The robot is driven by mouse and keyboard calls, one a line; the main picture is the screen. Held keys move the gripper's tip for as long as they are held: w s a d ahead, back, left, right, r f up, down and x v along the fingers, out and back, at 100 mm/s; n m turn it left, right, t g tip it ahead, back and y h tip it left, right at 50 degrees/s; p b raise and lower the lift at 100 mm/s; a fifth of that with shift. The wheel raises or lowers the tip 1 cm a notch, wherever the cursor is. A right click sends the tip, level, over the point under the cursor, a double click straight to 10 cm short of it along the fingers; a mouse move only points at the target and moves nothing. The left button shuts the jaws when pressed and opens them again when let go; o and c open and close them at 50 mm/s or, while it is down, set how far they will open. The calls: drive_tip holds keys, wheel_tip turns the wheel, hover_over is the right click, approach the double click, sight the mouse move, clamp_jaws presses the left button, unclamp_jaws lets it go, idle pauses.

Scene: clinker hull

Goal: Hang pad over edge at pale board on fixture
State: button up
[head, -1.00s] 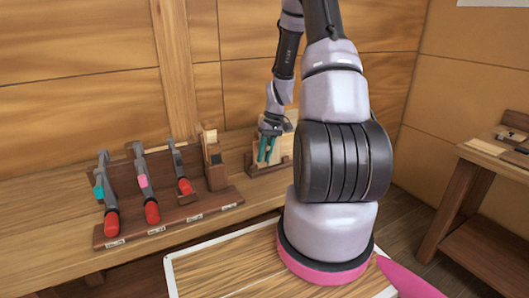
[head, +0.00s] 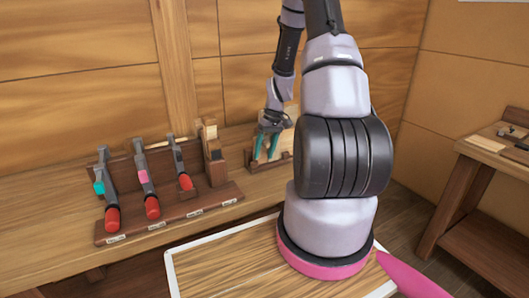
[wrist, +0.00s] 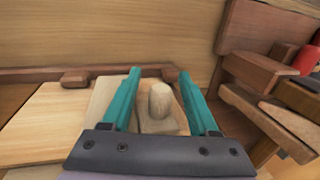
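My gripper (head: 265,158) has teal fingers, which also show in the wrist view (wrist: 160,90). They are spread, with gaps on both sides of the pad's rounded knob. The pad (wrist: 158,124) is a pale wooden piece with that upright knob and sits between the fingers, apparently not gripped. Pale board (wrist: 48,122) surfaces lie beside and under it. In the head view the board (head: 290,118) stands in the dark wooden fixture (head: 283,164) at the back of the bench, partly behind my gripper. Whether the pad straddles the board's edge cannot be told.
A dark rack (head: 170,216) with several red-handled clamps stands left of the fixture on the bench (head: 40,235). A white-edged wooden panel (head: 225,265) is in front. Another table (head: 490,175) stands at the right. The wall is close behind the fixture.

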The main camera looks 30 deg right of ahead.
drive_tip(key=v, duration=1)
drive_tip(key=shift+r, duration=0.35)
drive_tip(key=shift+d, duration=0.1)
drive_tip(key=s+a+r+m+t+h, duration=0.1)
drive_tip(key=s+a+r+t, duration=0.15)
drive_tip(key=a+r, duration=0.45)
drive_tip(key=s+a+r+m+t+h, duration=0.15)
drive_tip(key=s+r, duration=0.25)
drive_tip(key=r, duration=0.7)
drive_tip(key=s+a+r+m+t, duration=0.1)
drive_tip(key=s+a+r, duration=0.2)
drive_tip(key=s, duration=0.3)
drive_tip(key=s+a+r+m+t+y, duration=0.1)
drive_tip(key=s+a+r+t, duration=0.1)
drive_tip(key=s+a+r, duration=0.2)
drive_tip(key=s+r, duration=0.2)
drive_tip(key=s, duration=0.1)
drive_tip(key=shift+s+a, duration=0.2)
drive_tip(key=shift+a, duration=0.1)
